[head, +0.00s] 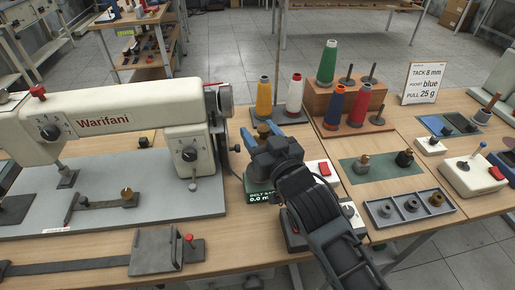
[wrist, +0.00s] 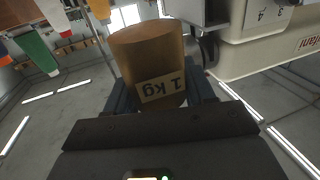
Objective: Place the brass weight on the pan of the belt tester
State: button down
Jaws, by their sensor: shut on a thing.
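A brown, brass-like weight labelled 1 kg (wrist: 152,58) fills the space between my fingers in the wrist view. My gripper (wrist: 155,102) is shut on it. Two other knobbed weights, one brass (head: 363,163) and one dark (head: 404,158), stand on a green mat.
Thread cones, including a yellow one (head: 264,95), stand behind my gripper. A grey tray (head: 388,219) with several round parts lies right of my arm. A metal plate block (head: 155,250) lies at front left.

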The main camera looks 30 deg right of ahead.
jog(key=shift+w+a, duration=0.15)
jog(key=shift+a, duration=0.15)
jog(key=shift+f, duration=2)
jog(key=shift+f, duration=0.1)
jog(key=shift+c, duration=2)
grip_release()
jog(key=shift+f+b, duration=0.15)
jog(key=shift+b, duration=0.15)
jog(key=shift+r, duration=0.2)
jog(key=s+b, duration=0.1)
jog(key=s, duration=1.1)
jog(key=shift+a+b, duration=0.3)
jog(key=shift+f, duration=0.1)
